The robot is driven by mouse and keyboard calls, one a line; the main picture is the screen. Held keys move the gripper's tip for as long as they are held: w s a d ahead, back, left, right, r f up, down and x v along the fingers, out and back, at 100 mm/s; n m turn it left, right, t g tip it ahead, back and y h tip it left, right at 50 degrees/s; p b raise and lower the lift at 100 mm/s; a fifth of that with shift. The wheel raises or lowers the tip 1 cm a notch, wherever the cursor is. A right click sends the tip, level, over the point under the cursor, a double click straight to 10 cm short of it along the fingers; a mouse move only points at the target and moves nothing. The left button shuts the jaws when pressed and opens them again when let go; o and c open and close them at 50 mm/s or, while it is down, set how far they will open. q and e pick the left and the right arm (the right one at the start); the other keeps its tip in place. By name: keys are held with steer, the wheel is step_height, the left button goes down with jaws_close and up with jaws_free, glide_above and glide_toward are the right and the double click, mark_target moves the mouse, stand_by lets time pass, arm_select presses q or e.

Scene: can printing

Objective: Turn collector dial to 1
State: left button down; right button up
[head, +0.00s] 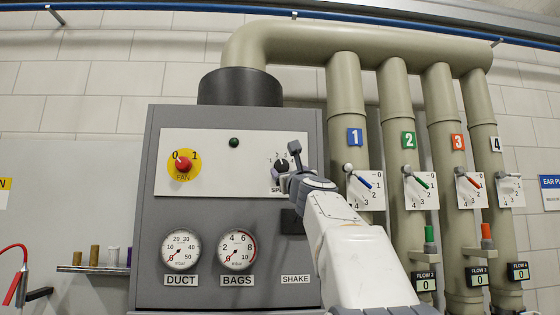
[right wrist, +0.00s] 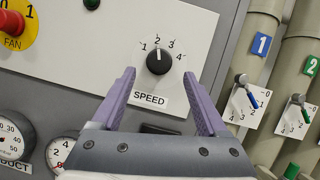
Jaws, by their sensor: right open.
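A black dial marked SPEED (right wrist: 159,61) sits on the white panel of the grey cabinet, with numbers 1 to 4 around it. Its white mark points up, near 2. In the head view the dial (head: 281,165) is partly hidden by my right gripper (head: 293,166). In the right wrist view my right gripper (right wrist: 157,74) is open, with one purple finger on each side of the dial. I cannot tell whether either finger touches it. A red FAN knob (head: 183,164) on a yellow disc, marked 0 and 1, is at the panel's left. No label reads "collector".
A green lamp (head: 234,142) sits between knob and dial. DUCT (head: 181,249) and BAGS (head: 237,249) gauges are below. Beige pipes (head: 394,120) with numbered tags and coloured levers stand close on the right. A small shelf (head: 93,268) is at the lower left.

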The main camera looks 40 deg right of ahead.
mark_target(283, 166)
steer(key=p+x, duration=0.2)
steer(key=x, duration=0.2)
steer(key=shift+w+r, duration=0.25)
steer(key=shift+w+d+r+p, duration=0.1)
steer(key=shift+w+d+p, duration=0.15)
steer(key=shift+w+p, duration=0.2)
jaws_close()
